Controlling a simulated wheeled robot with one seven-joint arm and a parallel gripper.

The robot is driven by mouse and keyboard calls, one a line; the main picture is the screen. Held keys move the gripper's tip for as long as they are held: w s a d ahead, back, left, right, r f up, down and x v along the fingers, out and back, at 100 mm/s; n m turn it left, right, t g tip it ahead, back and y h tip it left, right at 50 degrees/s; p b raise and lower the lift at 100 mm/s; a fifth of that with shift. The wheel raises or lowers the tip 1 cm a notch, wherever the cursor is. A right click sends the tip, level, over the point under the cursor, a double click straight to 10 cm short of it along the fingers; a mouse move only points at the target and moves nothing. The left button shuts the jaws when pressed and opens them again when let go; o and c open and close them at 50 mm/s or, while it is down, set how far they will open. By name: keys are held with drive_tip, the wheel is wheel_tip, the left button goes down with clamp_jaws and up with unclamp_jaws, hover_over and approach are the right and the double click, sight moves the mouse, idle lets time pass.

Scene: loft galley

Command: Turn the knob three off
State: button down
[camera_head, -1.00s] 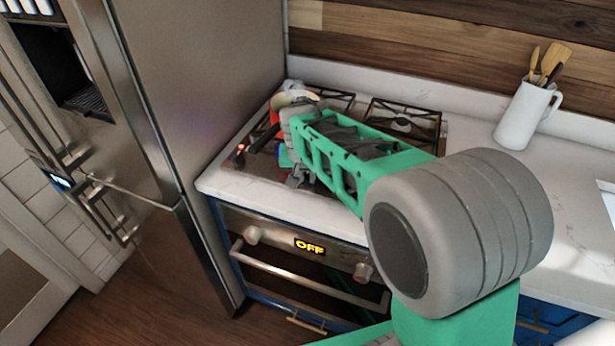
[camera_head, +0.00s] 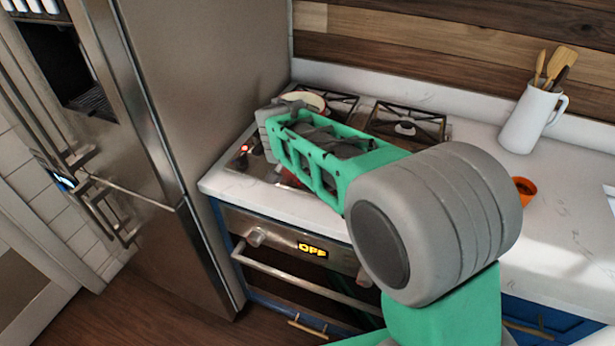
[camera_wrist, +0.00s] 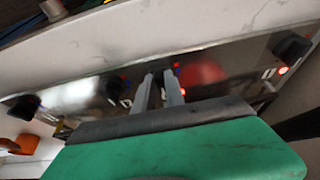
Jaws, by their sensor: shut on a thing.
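The cooktop (camera_head: 405,118) is set into the white counter. In the wrist view its shiny control strip (camera_wrist: 225,62) carries dark knobs: one at the left (camera_wrist: 25,106), one left of my fingers (camera_wrist: 112,88) and one at the right (camera_wrist: 292,47). A red light glows by the right knob and another close beside my fingers. My gripper (camera_wrist: 161,80) is down at this strip, its two grey fingers close together, shut on a knob between them that is mostly hidden. I cannot tell that knob's setting. In the head view my arm hides the fingers.
The steel fridge (camera_head: 200,90) stands close left of the cooktop. The oven (camera_head: 290,255) below shows OFF. A white utensil jug (camera_head: 525,120) and an orange cup (camera_head: 526,188) stand on the right counter. The cup also shows in the wrist view (camera_wrist: 24,145).

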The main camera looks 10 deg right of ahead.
drive_tip(key=c, duration=1.4)
unclamp_jaws()
drive_tip(key=shift+r, duration=0.1)
drive_tip(key=v, duration=0.7)
drive_tip(key=shift+r, duration=0.3)
drive_tip(key=shift+s, duration=0.1)
